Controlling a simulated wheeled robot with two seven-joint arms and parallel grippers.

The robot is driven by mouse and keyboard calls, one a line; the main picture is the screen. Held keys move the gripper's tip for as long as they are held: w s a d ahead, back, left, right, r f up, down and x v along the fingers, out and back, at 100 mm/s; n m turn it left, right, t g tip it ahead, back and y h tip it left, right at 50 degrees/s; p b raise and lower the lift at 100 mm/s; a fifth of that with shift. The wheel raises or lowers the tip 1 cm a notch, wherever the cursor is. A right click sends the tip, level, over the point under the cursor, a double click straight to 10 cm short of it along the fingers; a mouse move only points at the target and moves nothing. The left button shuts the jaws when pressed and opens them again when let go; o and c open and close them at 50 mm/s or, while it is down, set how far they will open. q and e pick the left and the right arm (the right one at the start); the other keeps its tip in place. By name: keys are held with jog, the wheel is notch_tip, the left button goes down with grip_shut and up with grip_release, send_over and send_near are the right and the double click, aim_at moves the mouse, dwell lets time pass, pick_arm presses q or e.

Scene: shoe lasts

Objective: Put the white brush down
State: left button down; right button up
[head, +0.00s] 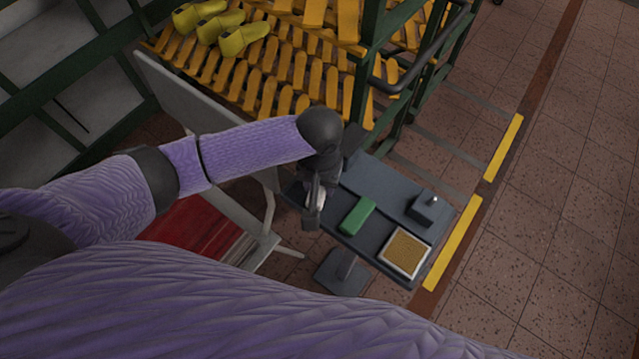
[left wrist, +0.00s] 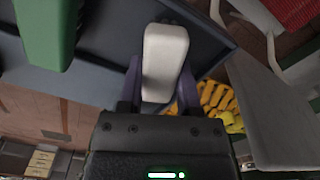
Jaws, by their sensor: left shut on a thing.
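My left gripper (head: 313,205) is over the left end of a small dark grey table (head: 372,181). It is shut on the white brush (left wrist: 164,55), which lies between the two fingers in the left wrist view, where the gripper (left wrist: 160,88) also shows. In the head view the brush (head: 321,198) is mostly hidden by the gripper, with only a pale part showing. I cannot tell whether the brush touches the tabletop. My right gripper is not in view.
A green block (head: 358,216) lies on the table just right of my left gripper. Farther right are a dark box with a knob (head: 425,208) and a pale-rimmed tan pad (head: 405,253). A yellow-slatted rack (head: 290,75) with yellow shoe lasts (head: 243,38) stands behind.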

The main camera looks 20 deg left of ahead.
pick_arm(q)
jog(key=shift+c, duration=1.4)
grip_release()
jog(key=shift+r, duration=0.1)
notch_tip(320, 180, up, 12)
jog(key=p, duration=0.5)
jog(key=shift+p, duration=0.3)
